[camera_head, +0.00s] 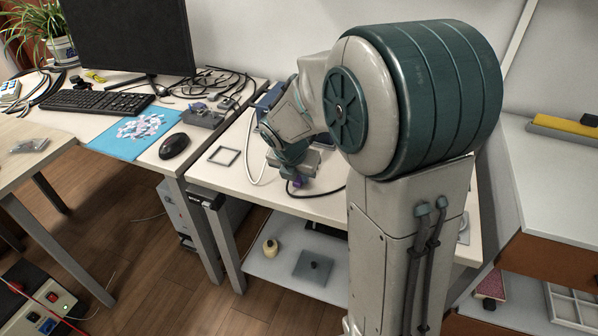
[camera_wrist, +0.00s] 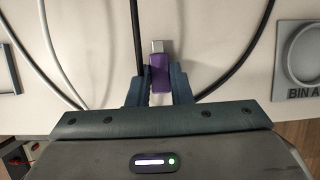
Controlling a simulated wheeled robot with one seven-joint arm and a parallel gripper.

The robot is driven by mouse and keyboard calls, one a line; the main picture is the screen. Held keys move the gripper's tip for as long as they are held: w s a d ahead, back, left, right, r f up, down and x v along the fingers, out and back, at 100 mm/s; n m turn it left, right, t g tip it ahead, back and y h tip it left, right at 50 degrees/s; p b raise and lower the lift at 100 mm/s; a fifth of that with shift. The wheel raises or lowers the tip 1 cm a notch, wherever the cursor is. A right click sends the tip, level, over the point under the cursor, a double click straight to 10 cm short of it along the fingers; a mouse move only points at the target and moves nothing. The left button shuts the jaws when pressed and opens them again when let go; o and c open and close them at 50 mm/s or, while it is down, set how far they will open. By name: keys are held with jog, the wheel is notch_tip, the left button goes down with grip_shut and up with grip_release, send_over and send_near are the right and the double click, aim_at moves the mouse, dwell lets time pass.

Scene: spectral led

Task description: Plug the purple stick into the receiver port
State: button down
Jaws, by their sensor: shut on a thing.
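The purple stick (camera_wrist: 159,75) has a silver metal plug end pointing to the top of the wrist view. My gripper (camera_wrist: 159,88) is shut on it, one dark finger on each side, above the pale table. In the head view my gripper (camera_head: 293,178) is over the table in the middle, and a small purple bit of the stick (camera_head: 297,183) shows at its tip. I cannot make out the receiver port in either view.
Black and white cables lie on the table around my gripper. A grey holder marked BIN A (camera_wrist: 305,55) is at the right of the wrist view. A square frame (camera_head: 224,156) lies left of my gripper. A mouse (camera_head: 173,146) and keyboard (camera_head: 97,101) are farther left.

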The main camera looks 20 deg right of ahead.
jog(key=shift+f, duration=0.2)
jog(key=c, duration=1.3)
grip_release()
jog(key=shift+f+b, duration=0.15)
jog(key=shift+b, duration=0.4)
